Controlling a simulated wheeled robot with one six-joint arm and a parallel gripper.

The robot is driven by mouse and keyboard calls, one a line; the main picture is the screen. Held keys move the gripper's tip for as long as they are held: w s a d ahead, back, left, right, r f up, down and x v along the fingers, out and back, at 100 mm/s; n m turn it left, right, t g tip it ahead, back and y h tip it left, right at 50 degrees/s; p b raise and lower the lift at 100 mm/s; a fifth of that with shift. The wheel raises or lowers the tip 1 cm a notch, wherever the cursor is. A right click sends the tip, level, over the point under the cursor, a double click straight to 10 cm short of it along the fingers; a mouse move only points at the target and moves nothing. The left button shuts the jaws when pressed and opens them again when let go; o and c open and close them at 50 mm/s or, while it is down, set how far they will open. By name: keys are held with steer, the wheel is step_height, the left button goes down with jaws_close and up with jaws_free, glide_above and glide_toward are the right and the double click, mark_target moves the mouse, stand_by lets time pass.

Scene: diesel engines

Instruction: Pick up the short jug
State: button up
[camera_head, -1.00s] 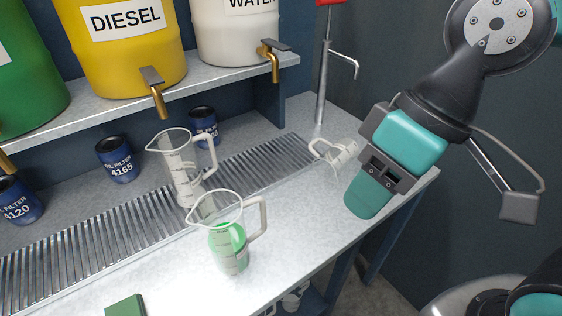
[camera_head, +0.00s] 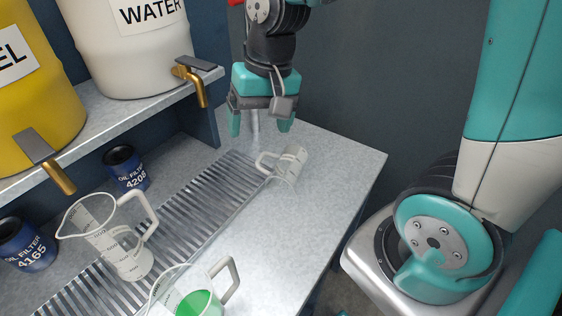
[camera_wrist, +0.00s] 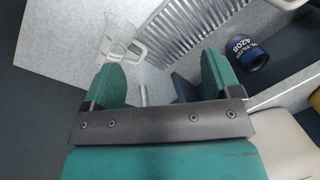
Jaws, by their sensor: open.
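The short jug (camera_head: 291,164) is a small clear measuring jug with a white handle on its left. It stands on the grey metal counter near the right end of the slotted grate and looks empty. My gripper (camera_head: 261,128) is open and empty, fingers pointing down, behind and slightly left of the short jug in the head view. In the wrist view the short jug (camera_wrist: 117,45) shows beyond the fingertips, nearer the left finger, apart from both. My gripper (camera_wrist: 160,62) has nothing between its fingers there.
A taller clear jug (camera_head: 120,247) stands on the grate (camera_head: 190,212). A jug with green liquid (camera_head: 198,302) is at the bottom edge. Oil filter cans (camera_head: 128,170) stand at left. The shelf with a white water barrel (camera_head: 128,60) and brass tap (camera_head: 197,87) is close left of my gripper.

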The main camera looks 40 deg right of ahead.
mark_target(287, 164)
steer(key=w+d+f+m+h, duration=0.1)
steer(key=w+d+f+m, duration=0.25)
steer(key=d, duration=0.25)
steer(key=w+d+f+m+h, duration=0.1)
steer(key=w+d+f+m, duration=0.2)
steer(key=w+d+m, duration=0.15)
steer(key=shift+m+g, duration=0.3)
steer(key=shift+m, duration=0.1)
steer(key=f, duration=0.3)
steer(key=f+p, duration=0.1)
steer(key=f, duration=0.3)
steer(key=s+f+p, duration=0.1)
steer(key=f, duration=0.3)
steer(key=shift+d+f, duration=0.1)
steer(key=shift+d, duration=0.3)
steer(key=f+p, duration=0.1)
steer(key=f, duration=0.1)
steer(key=f+p, duration=0.1)
steer(key=f, duration=0.2)
steer(key=shift+s+a, duration=0.15)
steer(key=shift+s, duration=0.05)
steer(key=shift+w+f, duration=0.1)
steer(key=shift+f, duration=0.45)
steer(key=c, duration=0.7)
steer(key=shift+r, duration=0.1)
